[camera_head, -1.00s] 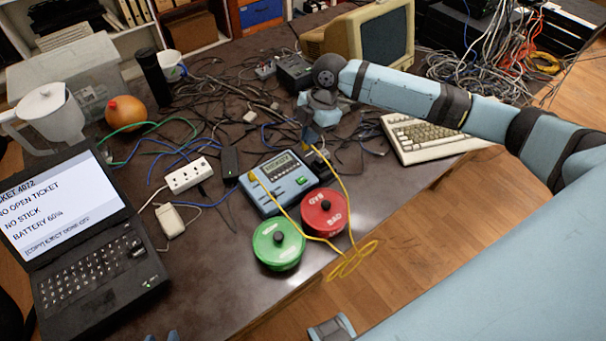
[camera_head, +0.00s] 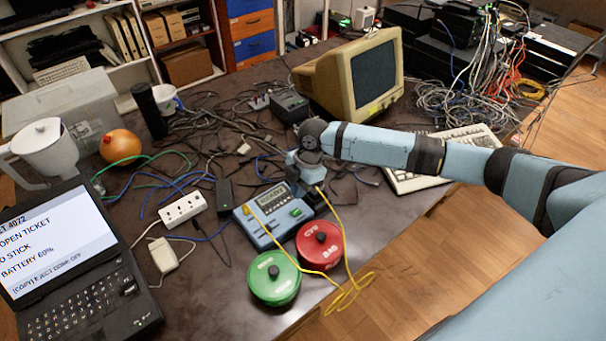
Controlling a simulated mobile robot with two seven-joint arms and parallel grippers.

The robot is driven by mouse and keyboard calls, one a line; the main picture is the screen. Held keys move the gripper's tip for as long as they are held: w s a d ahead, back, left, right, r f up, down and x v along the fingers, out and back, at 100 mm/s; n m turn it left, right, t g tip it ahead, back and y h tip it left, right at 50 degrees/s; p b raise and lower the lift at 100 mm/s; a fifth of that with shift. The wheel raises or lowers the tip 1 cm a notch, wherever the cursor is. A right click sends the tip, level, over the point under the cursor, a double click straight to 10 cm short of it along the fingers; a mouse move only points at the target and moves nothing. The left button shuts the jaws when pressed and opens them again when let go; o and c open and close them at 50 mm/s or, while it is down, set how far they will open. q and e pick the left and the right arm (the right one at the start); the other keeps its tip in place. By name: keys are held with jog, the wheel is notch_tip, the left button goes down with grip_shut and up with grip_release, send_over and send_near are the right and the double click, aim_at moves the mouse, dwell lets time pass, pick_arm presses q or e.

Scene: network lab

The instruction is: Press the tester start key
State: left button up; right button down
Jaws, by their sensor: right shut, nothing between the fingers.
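The blue tester (camera_head: 262,232) lies on the dark table, with a grey display (camera_head: 271,197) and a green key (camera_head: 296,212) on its face. The key is visible and uncovered. My right gripper (camera_head: 309,190) points down at the tester's far right end, just behind and right of the green key. It is shut and empty. Its fingertips are small and dark against a black part there, so I cannot tell whether they touch anything. My left gripper is not in view.
A green tin (camera_head: 273,278) stands in front. A laptop (camera_head: 85,300), power strip (camera_head: 183,208), keyboard (camera_head: 458,143) and monitor (camera_head: 340,75) surround it. Loose cables clutter the table behind.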

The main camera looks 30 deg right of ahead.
aim_at(295, 213)
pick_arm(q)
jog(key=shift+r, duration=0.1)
pick_arm(e)
jog(key=x, duration=0.4)
jog(key=d+x, duration=0.1)
jog(key=shift+f, duration=0.55)
